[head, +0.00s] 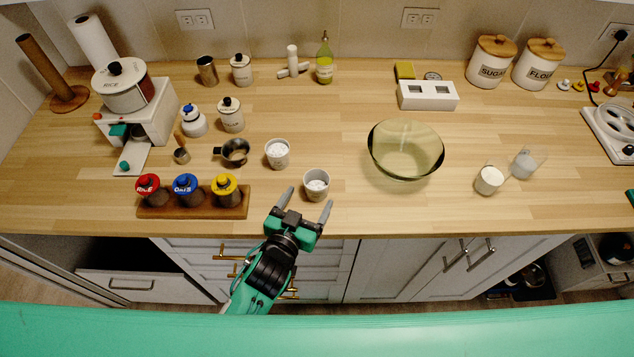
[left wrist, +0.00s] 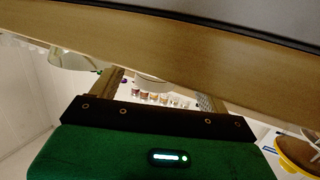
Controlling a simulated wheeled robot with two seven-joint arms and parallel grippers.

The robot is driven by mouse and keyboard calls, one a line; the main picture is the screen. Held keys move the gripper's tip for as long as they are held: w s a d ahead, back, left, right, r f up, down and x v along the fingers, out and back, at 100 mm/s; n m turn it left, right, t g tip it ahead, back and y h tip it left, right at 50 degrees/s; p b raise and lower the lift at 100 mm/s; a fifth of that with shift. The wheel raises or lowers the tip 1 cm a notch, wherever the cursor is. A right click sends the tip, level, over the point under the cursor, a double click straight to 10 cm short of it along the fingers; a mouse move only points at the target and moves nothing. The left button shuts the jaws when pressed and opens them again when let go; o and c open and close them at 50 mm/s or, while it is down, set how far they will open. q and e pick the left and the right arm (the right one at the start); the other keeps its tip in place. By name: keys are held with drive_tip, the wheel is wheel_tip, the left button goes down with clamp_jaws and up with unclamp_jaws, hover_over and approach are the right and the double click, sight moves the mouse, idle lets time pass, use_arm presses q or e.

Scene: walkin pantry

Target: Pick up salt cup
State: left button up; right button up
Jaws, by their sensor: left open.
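Two small pale cups with white contents stand upright on the wooden counter in the head view: a nearer cup (head: 316,187) and another cup (head: 277,154) behind it to the left. No label shows which is the salt cup. My left gripper (head: 310,195) is open and empty at the counter's front edge, its fingers pointing at the nearer cup, one to each side of its front. I cannot tell whether they touch it. In the left wrist view, the open left gripper (left wrist: 160,84) has a pale object, partly hidden, between its fingers. My right gripper is out of view.
A spice rack (head: 161,213) with red, blue and yellow lidded jars stands left of the gripper. A large glass bowl (head: 405,150) is to the right, with a white-filled cup (head: 489,180) beyond it. The front counter between them is clear.

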sight(312, 196)
use_arm(q)
drive_tip(key=shift+w+d, duration=0.15)
drive_tip(key=shift+w, duration=0.2)
drive_tip(key=p+x, duration=0.2)
drive_tip(key=x, duration=0.2)
drive_tip(key=shift+d+f, duration=0.1)
drive_tip(key=shift+w+d+f, duration=0.1)
drive_tip(key=shift+w, duration=0.25)
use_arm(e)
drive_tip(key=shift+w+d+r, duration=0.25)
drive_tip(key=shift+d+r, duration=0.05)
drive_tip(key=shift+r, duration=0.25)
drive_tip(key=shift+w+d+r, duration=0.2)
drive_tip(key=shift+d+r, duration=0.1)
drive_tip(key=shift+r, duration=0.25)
use_arm(q)
drive_tip(key=c, duration=1.1)
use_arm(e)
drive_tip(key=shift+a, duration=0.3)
